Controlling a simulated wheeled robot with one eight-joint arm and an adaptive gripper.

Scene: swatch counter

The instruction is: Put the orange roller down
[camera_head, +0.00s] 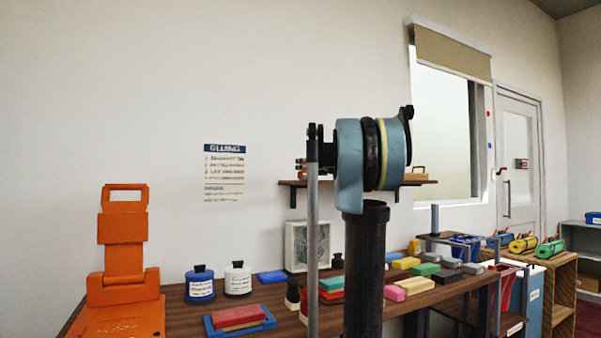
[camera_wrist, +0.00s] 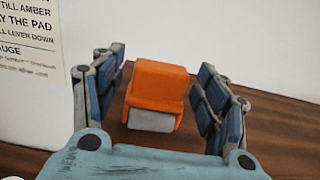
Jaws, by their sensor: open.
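The orange roller (camera_wrist: 157,85), a blocky orange body with a pale grey cylinder at its near lower edge, stands on a brown wooden surface (camera_wrist: 275,130) in the wrist view. My gripper (camera_wrist: 161,62) is open around it, with blue finger pads on its left and right. A gap shows between the roller and the pads on both sides. In the head view my arm hides most of my gripper. A small orange patch beside it at the wall shelf (camera_head: 420,183) may be the roller.
A gluing notice (camera_head: 225,173) hangs on the wall left of my arm. Below, the counter (camera_head: 185,318) holds an orange press (camera_head: 124,255), a blue jar (camera_head: 201,284), a white jar (camera_head: 238,279) and several coloured blocks.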

